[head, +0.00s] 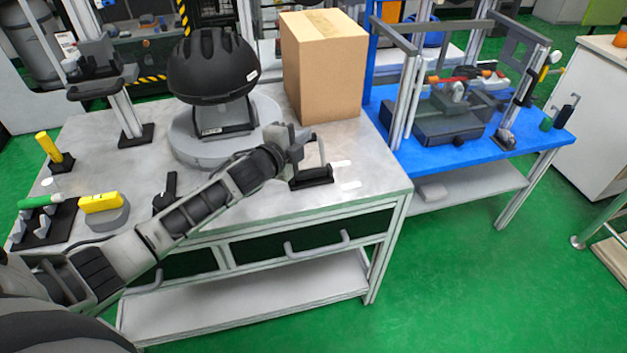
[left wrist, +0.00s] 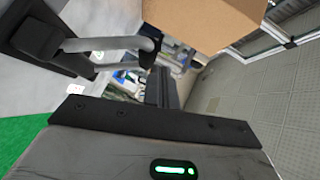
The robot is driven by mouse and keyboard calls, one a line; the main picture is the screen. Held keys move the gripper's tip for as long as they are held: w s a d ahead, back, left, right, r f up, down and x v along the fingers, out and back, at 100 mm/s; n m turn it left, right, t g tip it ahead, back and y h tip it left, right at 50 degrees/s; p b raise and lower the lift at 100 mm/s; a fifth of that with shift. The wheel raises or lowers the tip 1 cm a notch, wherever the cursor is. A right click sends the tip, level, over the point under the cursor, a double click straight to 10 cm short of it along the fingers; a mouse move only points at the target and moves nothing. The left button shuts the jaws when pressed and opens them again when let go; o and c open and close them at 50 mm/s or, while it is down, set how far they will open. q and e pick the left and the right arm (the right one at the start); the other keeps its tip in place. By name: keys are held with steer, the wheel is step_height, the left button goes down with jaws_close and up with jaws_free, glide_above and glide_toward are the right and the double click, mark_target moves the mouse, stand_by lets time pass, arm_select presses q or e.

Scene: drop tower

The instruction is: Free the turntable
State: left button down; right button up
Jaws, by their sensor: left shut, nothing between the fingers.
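The turntable is a round grey disc (head: 190,145) on the grey workbench. A black helmet (head: 210,65) on a dark stand (head: 225,130) rests on it. To its right, near the bench's front edge, is a black-based fixture (head: 312,178) with an upright grey bar; the grey bar (left wrist: 110,43) also shows large at the upper left in the left wrist view. My left gripper (head: 301,146) is shut and empty, close beside the bar; I cannot tell whether they touch. Its fingers (left wrist: 163,88) show dark in the left wrist view. My right gripper is out of view.
A cardboard box (head: 325,65) stands behind the gripper, right of the turntable. A black lever-like part (head: 166,192) is partly behind my left arm. A yellow block (head: 101,203) and green marker (head: 40,201) lie left. A blue table (head: 450,155) adjoins on the right.

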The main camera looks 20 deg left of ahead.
arm_select(q)
steer(key=shift+a, duration=0.1)
stand_by(0.4)
